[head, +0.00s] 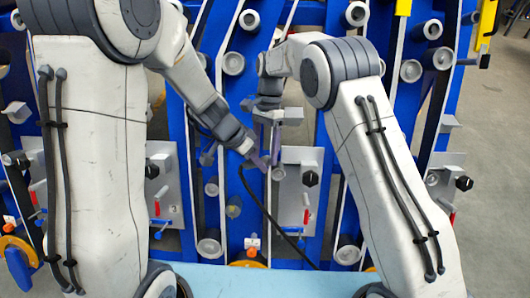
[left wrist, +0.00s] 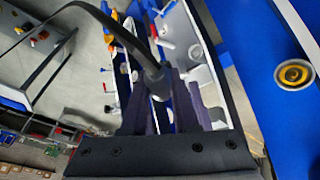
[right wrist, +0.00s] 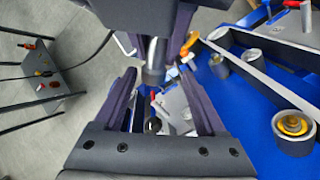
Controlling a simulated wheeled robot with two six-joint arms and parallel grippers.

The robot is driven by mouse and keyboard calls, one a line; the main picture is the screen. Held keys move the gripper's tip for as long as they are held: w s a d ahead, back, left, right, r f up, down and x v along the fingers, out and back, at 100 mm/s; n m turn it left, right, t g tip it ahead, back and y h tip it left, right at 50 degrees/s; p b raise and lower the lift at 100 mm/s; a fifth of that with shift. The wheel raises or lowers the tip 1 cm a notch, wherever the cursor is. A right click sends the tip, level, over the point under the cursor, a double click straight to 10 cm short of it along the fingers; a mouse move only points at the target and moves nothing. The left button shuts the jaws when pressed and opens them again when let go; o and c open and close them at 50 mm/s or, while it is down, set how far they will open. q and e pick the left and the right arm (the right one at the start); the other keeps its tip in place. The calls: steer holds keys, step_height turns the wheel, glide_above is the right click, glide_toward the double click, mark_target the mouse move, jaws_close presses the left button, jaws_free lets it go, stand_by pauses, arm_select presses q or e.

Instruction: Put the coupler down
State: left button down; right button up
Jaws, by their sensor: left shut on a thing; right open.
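The coupler (left wrist: 157,82) shows in the left wrist view as a dark rounded piece at the end of a black hose (left wrist: 105,22). It sits between the fingers of my left gripper (left wrist: 160,95), which is shut on it. In the head view my left gripper (head: 258,162) is in front of the blue chassis, and the hose (head: 268,212) hangs down from it to the right. My right gripper (head: 277,140) is close beside it. In the right wrist view my right gripper (right wrist: 160,95) is open, with a silver cylinder (right wrist: 153,62) showing between its fingers.
The blue chassis (head: 237,118) fills the back, with several grey cylindrical ports. Grey plates with black knobs and red levers are mounted on it, one (head: 300,195) right of the grippers. A light blue surface (head: 265,280) lies at the front. Grey floor (head: 490,150) is clear at right.

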steer(key=shift+s+f, duration=0.15)
steer(key=shift+f, duration=0.15)
arm_select(q)
steer(key=shift+d, duration=0.1)
arm_select(e)
steer(key=shift+a, duration=0.1)
jaws_close()
arm_select(q)
steer(key=c, duration=0.6)
jaws_free()
